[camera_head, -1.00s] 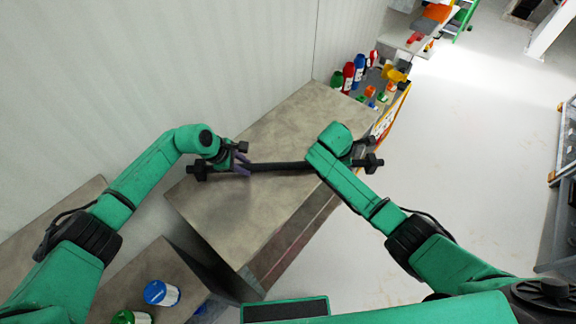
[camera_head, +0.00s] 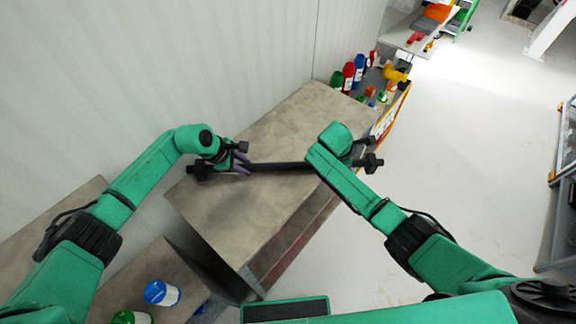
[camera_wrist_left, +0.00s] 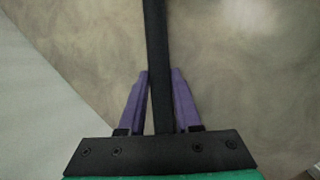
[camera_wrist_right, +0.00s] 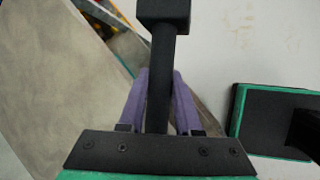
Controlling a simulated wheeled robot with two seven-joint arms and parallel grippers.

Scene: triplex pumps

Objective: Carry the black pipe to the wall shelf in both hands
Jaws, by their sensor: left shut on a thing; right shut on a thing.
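The black pipe (camera_head: 275,167) runs roughly level across the middle of the head view, with a black block-shaped end at each side. My left gripper (camera_head: 238,165) is shut on the pipe near its left end. In the left wrist view the pipe (camera_wrist_left: 156,50) passes between the purple fingers (camera_wrist_left: 160,95). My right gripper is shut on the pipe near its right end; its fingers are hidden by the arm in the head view. The right wrist view shows the purple fingers (camera_wrist_right: 160,95) around the pipe (camera_wrist_right: 161,60) and its block end (camera_wrist_right: 163,12). I cannot make out the wall shelf.
A grey-brown bench top (camera_head: 225,225) lies below the pipe, against a pale wall (camera_head: 150,70). Red and blue bottles (camera_head: 348,76) and small coloured parts stand at its far end. A blue-lidded can (camera_head: 162,293) and a green one (camera_head: 130,317) are lower left. Open floor (camera_head: 460,180) is at right.

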